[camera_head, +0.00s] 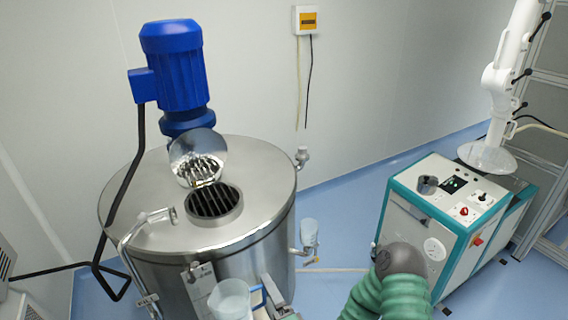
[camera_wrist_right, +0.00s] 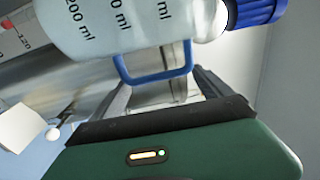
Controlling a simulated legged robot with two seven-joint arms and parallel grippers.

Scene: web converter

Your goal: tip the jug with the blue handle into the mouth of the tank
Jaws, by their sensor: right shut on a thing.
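The jug (camera_head: 232,300) is pale and translucent, at the bottom of the head view in front of the tank (camera_head: 255,165). In the right wrist view the jug (camera_wrist_right: 120,25) shows ml marks. My right gripper (camera_head: 272,294) is shut on the jug's blue handle (camera_wrist_right: 152,74), which lies between its fingers (camera_wrist_right: 160,95). The jug looks roughly upright in the head view, below and apart from the tank's mouth (camera_head: 216,204). The mouth is round, with dark bars and a raised round metal lid (camera_head: 198,157) behind it. The jug's lower part is cut off. My left gripper is out of view.
A blue motor (camera_head: 175,70) stands on the tank's top. A bent metal pipe (camera_head: 135,235) is at its left front. A clear container (camera_head: 309,232) is by the side valve. A white-and-teal machine (camera_head: 455,215) stands at right. Blue floor lies between.

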